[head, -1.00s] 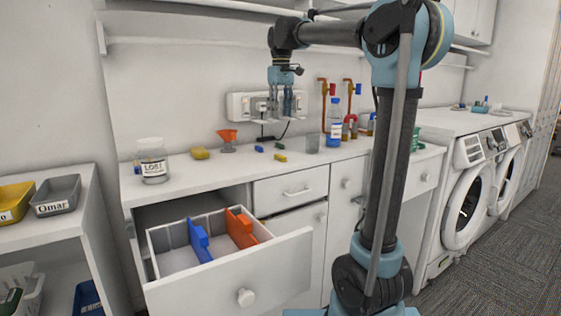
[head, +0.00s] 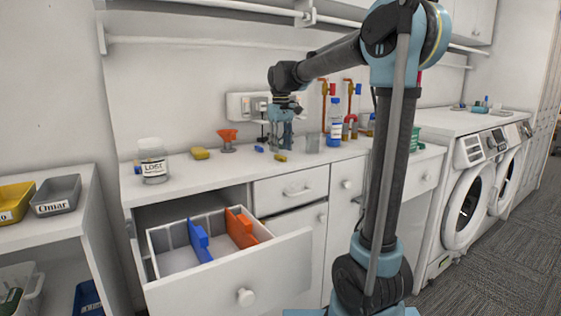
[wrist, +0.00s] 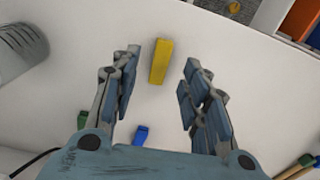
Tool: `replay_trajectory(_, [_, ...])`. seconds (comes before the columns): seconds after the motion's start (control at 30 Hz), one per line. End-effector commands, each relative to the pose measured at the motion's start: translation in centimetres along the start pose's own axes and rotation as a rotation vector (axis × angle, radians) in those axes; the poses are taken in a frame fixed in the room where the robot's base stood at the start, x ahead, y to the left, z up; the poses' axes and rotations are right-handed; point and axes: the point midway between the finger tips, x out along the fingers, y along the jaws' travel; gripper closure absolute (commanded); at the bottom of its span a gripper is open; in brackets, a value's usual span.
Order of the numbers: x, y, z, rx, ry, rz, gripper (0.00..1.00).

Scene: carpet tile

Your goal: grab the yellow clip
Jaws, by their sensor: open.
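The yellow clip (head: 280,158) lies on the white counter, near its front edge. In the wrist view the yellow clip (wrist: 160,61) shows between and slightly beyond my open fingers, apart from both. My gripper (head: 280,148) points down just above the counter behind the clip; its fingers (wrist: 158,80) are spread and empty. Whether the fingertips touch the counter cannot be told.
A blue clip (head: 259,149) lies left of my gripper, and a green one (wrist: 83,142) shows in the wrist view. A clear cup (head: 312,143) and a blue-capped bottle (head: 334,122) stand to the right. The open drawer (head: 285,262) juts out below, left.

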Motion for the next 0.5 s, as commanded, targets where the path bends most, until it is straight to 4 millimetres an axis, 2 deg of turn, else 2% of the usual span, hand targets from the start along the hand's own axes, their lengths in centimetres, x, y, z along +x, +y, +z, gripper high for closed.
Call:
replay_trajectory(0.2, [2.8, 0.0, -0.3, 0.000, 0.001, 0.000, 0.58])
replay_trajectory(0.5, [3.5, 0.0, -0.3, 0.000, 0.001, 0.000, 0.58])
